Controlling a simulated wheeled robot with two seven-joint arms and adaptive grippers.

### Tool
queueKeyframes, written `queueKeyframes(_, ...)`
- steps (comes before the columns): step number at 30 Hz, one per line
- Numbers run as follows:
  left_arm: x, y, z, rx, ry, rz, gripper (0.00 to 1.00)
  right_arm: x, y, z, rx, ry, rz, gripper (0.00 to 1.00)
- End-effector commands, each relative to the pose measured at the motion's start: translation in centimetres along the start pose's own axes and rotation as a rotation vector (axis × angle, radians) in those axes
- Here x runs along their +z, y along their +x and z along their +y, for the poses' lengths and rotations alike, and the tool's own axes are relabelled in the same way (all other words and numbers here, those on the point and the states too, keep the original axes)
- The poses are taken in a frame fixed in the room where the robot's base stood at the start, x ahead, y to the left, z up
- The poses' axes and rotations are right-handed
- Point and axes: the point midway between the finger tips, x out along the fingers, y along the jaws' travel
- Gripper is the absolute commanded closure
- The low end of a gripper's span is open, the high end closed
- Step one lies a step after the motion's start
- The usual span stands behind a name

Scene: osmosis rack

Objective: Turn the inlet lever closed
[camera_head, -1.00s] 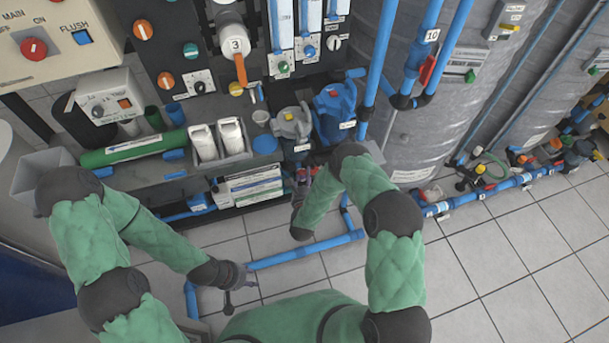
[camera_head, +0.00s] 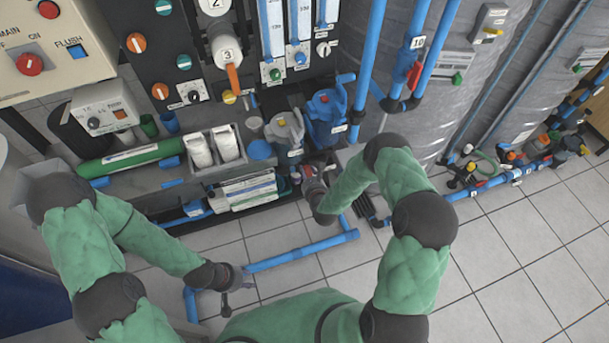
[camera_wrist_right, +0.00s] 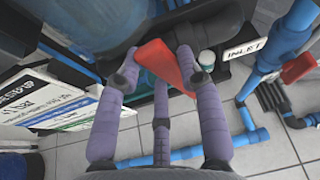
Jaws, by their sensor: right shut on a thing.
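The inlet lever (camera_wrist_right: 152,56) is a flat red handle in the right wrist view, lying diagonally across a dark pipe fitting. A white INLET label (camera_wrist_right: 246,48) is to its right. My right gripper (camera_wrist_right: 160,65) is shut on the lever, with its purple-grey fingers on either side of it. In the head view my right gripper (camera_head: 309,178) is low in front of the rack, below the grey and blue housings, and mostly hides the lever. My left gripper (camera_head: 228,298) hangs over the floor at lower left, away from the rack. Its fingers are too small to read.
A blue pipe (camera_head: 305,252) runs low over the tiled floor between my arms. Grey (camera_head: 284,132) and blue (camera_head: 325,115) filter housings stand just above my right gripper. Another red lever (camera_head: 415,75) is on an upright blue pipe. Open floor (camera_head: 490,270) lies at right.

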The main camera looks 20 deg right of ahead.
Motion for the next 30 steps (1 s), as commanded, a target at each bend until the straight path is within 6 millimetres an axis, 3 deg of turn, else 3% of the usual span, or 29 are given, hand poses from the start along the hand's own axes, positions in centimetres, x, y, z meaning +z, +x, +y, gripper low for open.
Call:
queueKeyframes(12, -0.01, 0.46, -0.16, 0.0, 0.0, 0.0, 0.6, -0.06, 0.02, -0.96, 0.068, 0.167, 0.0, 1.0)
queueKeyframes(28, -0.02, 0.48, -0.17, 0.0, 0.0, 0.0, 0.6, 0.0, 0.02, -1.04, 0.077, 0.189, 0.0, 1.0)
queueKeyframes(29, -0.02, 0.48, -0.17, 0.0, 0.0, 0.0, 0.6, 0.0, 0.02, -1.04, 0.077, 0.19, 0.0, 0.6)
queueKeyframes(30, -0.02, 0.48, -0.17, 0.0, 0.0, 0.0, 0.6, 0.01, 0.02, -1.04, 0.077, 0.19, 0.0, 0.48)
